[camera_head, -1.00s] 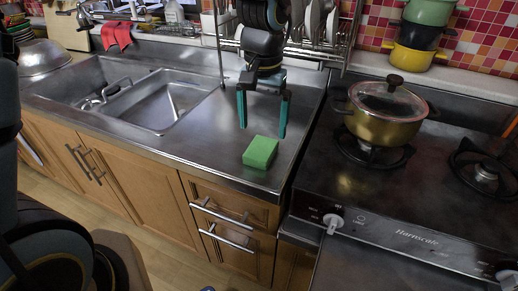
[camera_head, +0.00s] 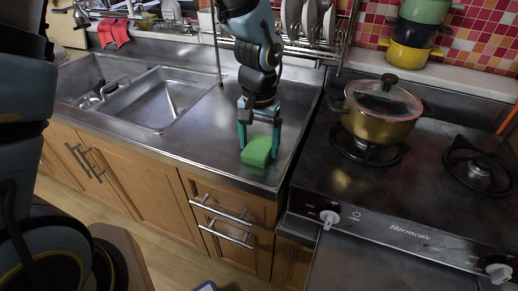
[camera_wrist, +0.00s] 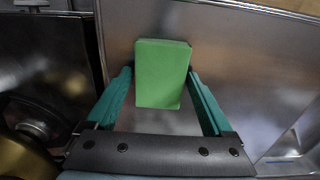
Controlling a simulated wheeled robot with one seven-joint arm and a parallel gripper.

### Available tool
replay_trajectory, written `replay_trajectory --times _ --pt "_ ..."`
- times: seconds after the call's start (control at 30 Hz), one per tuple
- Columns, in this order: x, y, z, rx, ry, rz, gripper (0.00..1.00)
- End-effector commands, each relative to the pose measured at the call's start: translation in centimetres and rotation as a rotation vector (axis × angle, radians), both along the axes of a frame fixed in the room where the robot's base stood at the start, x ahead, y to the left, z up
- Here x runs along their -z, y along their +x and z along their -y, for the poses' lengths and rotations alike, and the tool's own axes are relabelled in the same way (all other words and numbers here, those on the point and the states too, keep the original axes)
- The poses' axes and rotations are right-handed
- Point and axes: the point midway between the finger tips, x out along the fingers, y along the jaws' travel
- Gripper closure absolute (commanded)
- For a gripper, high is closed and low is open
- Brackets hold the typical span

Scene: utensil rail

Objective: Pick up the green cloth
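The green cloth (camera_head: 257,151) looks like a small green block and lies on the steel counter near its front edge, left of the stove. My gripper (camera_head: 258,148) points down over it, with teal fingers apart. In the wrist view the cloth (camera_wrist: 162,73) shows between and partly beyond the open fingers (camera_wrist: 160,85), with a gap visible on both sides. The fingers do not appear to press on it.
The steel counter (camera_head: 215,130) is bare around the cloth, with a sink (camera_head: 160,98) to the left. A gold pot (camera_head: 380,115) stands on the stove to the right. A dish rack (camera_head: 310,45) with plates is behind my arm.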

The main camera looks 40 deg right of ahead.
Motion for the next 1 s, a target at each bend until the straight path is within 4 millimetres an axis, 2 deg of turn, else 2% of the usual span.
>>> replay_trajectory --times 0.07,0.63,0.83,1.0 --pt "0.0 0.0 0.0 0.000 0.000 0.000 0.24" --pt "0.0 0.0 0.0 0.000 0.000 0.000 0.87" --pt "-0.4 0.0 0.1 0.000 -0.001 0.001 0.87" --pt "-2.8 0.1 0.1 -0.001 -0.006 0.003 0.87"
